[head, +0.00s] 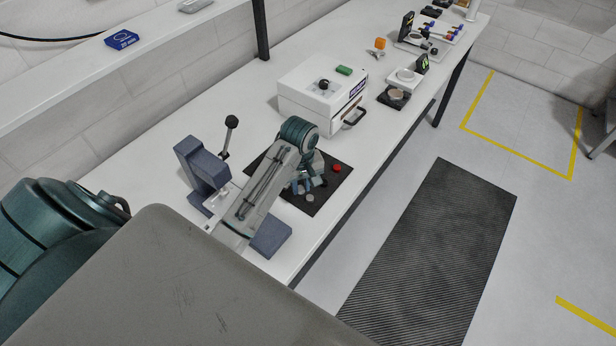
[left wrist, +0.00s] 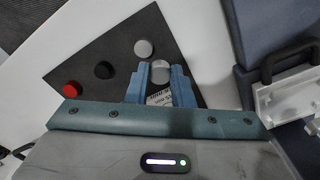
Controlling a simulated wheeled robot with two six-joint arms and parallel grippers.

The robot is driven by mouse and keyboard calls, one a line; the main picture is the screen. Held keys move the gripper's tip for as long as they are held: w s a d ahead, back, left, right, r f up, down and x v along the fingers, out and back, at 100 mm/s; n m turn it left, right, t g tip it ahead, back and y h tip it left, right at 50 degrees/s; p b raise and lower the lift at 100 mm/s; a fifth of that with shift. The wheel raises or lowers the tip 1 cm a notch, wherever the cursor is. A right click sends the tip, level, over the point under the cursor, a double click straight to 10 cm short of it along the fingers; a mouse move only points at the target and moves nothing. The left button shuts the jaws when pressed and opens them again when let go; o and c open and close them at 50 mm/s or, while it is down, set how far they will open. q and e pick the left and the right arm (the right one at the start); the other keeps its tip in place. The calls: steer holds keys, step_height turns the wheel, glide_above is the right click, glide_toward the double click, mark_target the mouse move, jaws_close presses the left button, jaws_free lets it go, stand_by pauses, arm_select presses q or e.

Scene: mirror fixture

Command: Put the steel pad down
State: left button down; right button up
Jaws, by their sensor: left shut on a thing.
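My left gripper (head: 308,186) is low over a dark mat (head: 318,207), which also shows in the left wrist view (left wrist: 190,48). In the left wrist view its blue fingers (left wrist: 161,76) are shut on a round grey pad, which I take to be the steel pad (left wrist: 161,70). I cannot tell whether the pad touches the mat. Another light grey disc (left wrist: 144,48) lies on the mat just beyond it. A black disc (left wrist: 103,70) and a red disc (left wrist: 72,89) lie in a row to the left. My right gripper is not in view.
A blue-grey fixture (head: 198,163) with a black-knobbed lever (head: 231,122) stands left of the mat. A white box (head: 318,92) with a handle stands behind the mat. Several small devices stand farther along the bench. The bench's front edge is close to the mat.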

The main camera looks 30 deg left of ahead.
arm_select(q)
steer(key=w, duration=0.3)
steer(key=w+a, duration=0.1)
steer(key=w, duration=0.1)
steer(key=shift+w+a+f, duration=0.1)
steer(key=shift+w+f, duration=0.2)
steer(key=shift+f, duration=0.1)
step_height(320, 180, down, 2)
steer(key=shift+s+f, duration=0.15)
steer(key=shift+f, duration=0.55)
steer(key=shift+f, duration=0.15)
steer(key=c, duration=1.5)
jaws_free()
steer(key=shift+c, duration=0.2)
